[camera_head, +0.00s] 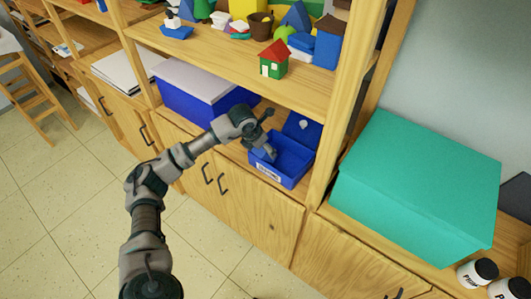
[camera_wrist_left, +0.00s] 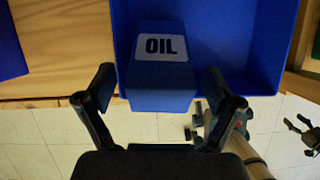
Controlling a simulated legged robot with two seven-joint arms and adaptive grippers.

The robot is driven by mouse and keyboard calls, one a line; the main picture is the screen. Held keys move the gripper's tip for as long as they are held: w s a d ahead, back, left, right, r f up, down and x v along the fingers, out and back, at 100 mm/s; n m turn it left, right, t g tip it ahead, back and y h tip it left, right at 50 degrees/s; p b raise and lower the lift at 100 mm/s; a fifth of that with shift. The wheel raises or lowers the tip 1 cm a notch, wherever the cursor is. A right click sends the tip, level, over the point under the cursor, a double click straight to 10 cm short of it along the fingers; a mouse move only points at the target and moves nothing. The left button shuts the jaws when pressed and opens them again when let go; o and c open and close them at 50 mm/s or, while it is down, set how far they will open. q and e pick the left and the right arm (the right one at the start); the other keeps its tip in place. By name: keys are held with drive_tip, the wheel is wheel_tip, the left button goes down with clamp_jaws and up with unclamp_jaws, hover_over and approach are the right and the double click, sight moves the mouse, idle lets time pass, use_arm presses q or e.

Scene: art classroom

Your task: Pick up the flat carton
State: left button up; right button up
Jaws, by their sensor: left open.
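A blue carton with a white label reading OIL (camera_wrist_left: 165,48) shows in the left wrist view, at the front of an open blue bin (camera_wrist_left: 268,45). My left gripper (camera_wrist_left: 158,95) is open, with one finger on each side of the carton's lower end; I cannot tell if they touch it. In the head view my left gripper (camera_head: 265,150) reaches down at the blue bin (camera_head: 293,163) on the shelf, and the carton cannot be told clearly from the bin. A dark part like my right gripper (camera_wrist_left: 303,130) shows small at the wrist view's right edge, its jaws unclear.
A large teal box (camera_head: 415,190) stands right of the shelf upright (camera_head: 340,90). A lidded blue box (camera_head: 200,95) is left of the bin. A shelf with toys (camera_head: 215,50) hangs above. Cabinet doors (camera_head: 250,205) are below.

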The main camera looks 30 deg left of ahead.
use_arm(q)
drive_tip(key=shift+r, duration=0.1)
drive_tip(key=c, duration=1.5)
